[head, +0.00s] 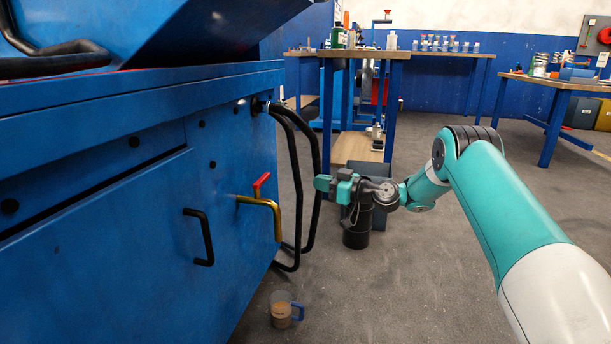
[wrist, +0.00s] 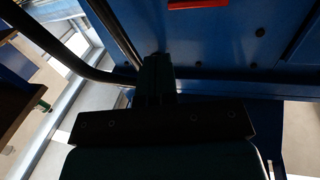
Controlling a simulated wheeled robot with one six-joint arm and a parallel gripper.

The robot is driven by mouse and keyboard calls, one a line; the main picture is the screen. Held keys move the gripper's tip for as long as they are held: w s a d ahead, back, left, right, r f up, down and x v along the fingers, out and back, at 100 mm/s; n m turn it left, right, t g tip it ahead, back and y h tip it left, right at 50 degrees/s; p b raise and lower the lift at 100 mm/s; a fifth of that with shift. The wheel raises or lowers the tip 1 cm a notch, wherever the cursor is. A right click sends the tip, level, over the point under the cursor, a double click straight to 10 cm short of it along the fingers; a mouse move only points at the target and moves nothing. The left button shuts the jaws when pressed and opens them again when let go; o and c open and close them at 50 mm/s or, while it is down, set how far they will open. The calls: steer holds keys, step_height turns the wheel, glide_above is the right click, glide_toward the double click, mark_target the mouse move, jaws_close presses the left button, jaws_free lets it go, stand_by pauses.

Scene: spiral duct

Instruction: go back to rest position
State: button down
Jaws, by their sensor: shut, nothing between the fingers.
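My gripper (head: 322,184) is a small teal and dark tool at the end of my arm, held in mid-air to the right of the blue machine (head: 140,220). Its fingers point left toward the machine and the black hoses (head: 312,190). In the wrist view the dark gripper (wrist: 155,72) shows with its fingers together and nothing between them. Behind them is the dim blue machine side (wrist: 235,60). My arm reaches in from the lower right, bent at a raised elbow.
A brass tap with a red lever (head: 262,188) and a black handle (head: 200,237) stick out from the machine. A jug (head: 281,310) of brownish liquid stands on the floor below. A black bin (head: 356,228) stands behind my gripper. Workbenches line the back; the floor right of the jug is clear.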

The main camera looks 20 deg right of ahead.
steer(key=s+a+r+n+g+h+p, duration=0.15)
steer(key=s+a+r+g+p, duration=0.65)
steer(key=s+a+r, duration=1.1)
steer(key=s+r+m+g+h+p, duration=0.3)
steer(key=s+g+h+p, duration=0.25)
steer(key=s, duration=2.25)
step_height(320, 180, up, 37)
steer(key=p, duration=3.6)
steer(key=shift+w+d+h+p, duration=0.25)
steer(key=shift+h+p, duration=0.05)
steer(key=shift+p, duration=0.05)
